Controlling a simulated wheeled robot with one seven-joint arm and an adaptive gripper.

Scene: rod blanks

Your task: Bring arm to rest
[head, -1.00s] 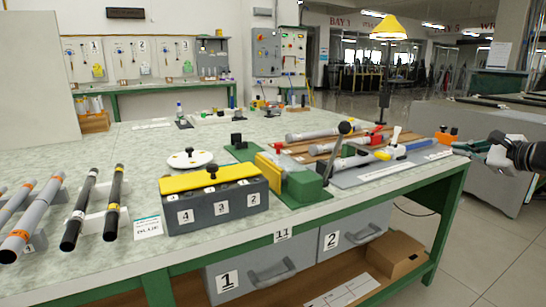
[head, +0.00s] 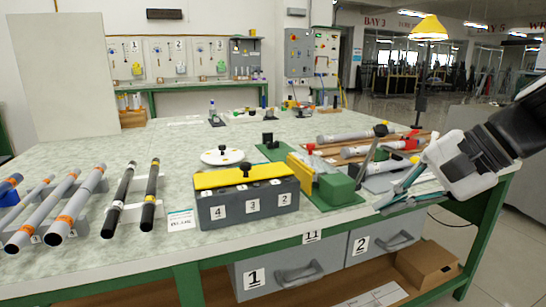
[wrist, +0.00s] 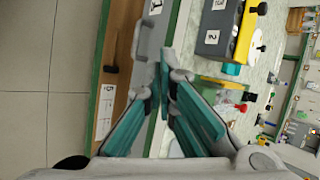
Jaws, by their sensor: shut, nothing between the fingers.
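My gripper (head: 388,205) is at the right of the head view, in front of the green fixture's right side and over the bench's front edge. Its teal-padded fingers are shut and empty. In the wrist view the fingers (wrist: 166,72) come together at their tips, with nothing between them. My white wrist and black forearm reach in from the right edge and hide part of the bench's right end.
A green fixture (head: 337,189) with an upright lever stands left of my gripper. A grey box with a yellow top (head: 245,177) and several rods on holders lie further left. Several grey cylinders lie behind my gripper. Drawers (head: 290,272) sit under the bench (head: 120,256).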

